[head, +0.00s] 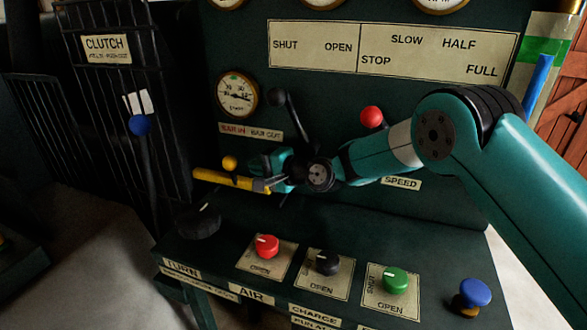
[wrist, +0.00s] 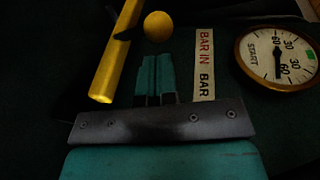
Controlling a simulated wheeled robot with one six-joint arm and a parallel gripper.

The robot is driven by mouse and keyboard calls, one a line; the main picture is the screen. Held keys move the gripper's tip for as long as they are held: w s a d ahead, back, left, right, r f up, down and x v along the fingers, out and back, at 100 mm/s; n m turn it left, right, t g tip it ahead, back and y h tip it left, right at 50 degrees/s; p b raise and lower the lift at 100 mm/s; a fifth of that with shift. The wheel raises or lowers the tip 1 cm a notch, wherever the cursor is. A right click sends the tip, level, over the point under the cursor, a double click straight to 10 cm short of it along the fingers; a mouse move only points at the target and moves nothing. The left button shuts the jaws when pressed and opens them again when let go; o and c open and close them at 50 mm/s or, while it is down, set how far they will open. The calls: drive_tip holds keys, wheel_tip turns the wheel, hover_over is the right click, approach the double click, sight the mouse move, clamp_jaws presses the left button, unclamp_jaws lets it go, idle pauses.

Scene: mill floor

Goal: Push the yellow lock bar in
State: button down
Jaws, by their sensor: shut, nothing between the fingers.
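The yellow lock bar (head: 215,178) sticks out to the left from the panel in the head view. Its near end is at the lower left of the wrist view, where the bar (wrist: 114,55) runs up and away. A round yellow knob (head: 230,163) sits beside the bar, and it also shows in the wrist view (wrist: 158,26). My gripper (head: 256,164) is shut and empty, close to the bar and the knob. In the wrist view its closed fingers (wrist: 157,66) lie right of the bar and below the knob. I cannot tell whether they touch either.
A BAR IN / BAR OUT label (head: 250,132) and a gauge (head: 237,95) are on the panel above. A black-knobbed lever (head: 278,98) and red-knobbed lever (head: 371,117) stand nearby. Red (head: 267,246), black and green (head: 396,280) knobs sit on the ledge below.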

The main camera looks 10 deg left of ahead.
drive_tip(key=b+v, duration=0.1)
drive_tip(key=v, duration=0.7)
drive_tip(key=shift+s+d, duration=0.15)
drive_tip(key=shift+d, duration=0.05)
drive_tip(key=shift+f, duration=0.1)
drive_tip(key=s+d+r+n+g+h+p, duration=0.25)
drive_tip(key=s+d+r+n, duration=0.35)
drive_tip(key=s, duration=0.5)
drive_tip(key=s+d+r+n+g+h+p, duration=0.2)
drive_tip(key=s+d+r+n+h+p, duration=0.15)
drive_tip(key=s+d+r, duration=0.5)
drive_tip(key=s+d+n+g+h, duration=0.1)
drive_tip(key=s+d+h, duration=0.1)
drive_tip(key=s, duration=0.5)
drive_tip(key=s+d+n+g+h+p, duration=0.1)
drive_tip(key=s+d+h, duration=0.1)
drive_tip(key=s+d, duration=0.3)
drive_tip(key=s, duration=0.2)
drive_tip(key=shift+s+d+r+n, duration=0.35)
drive_tip(key=shift+s+r, duration=0.05)
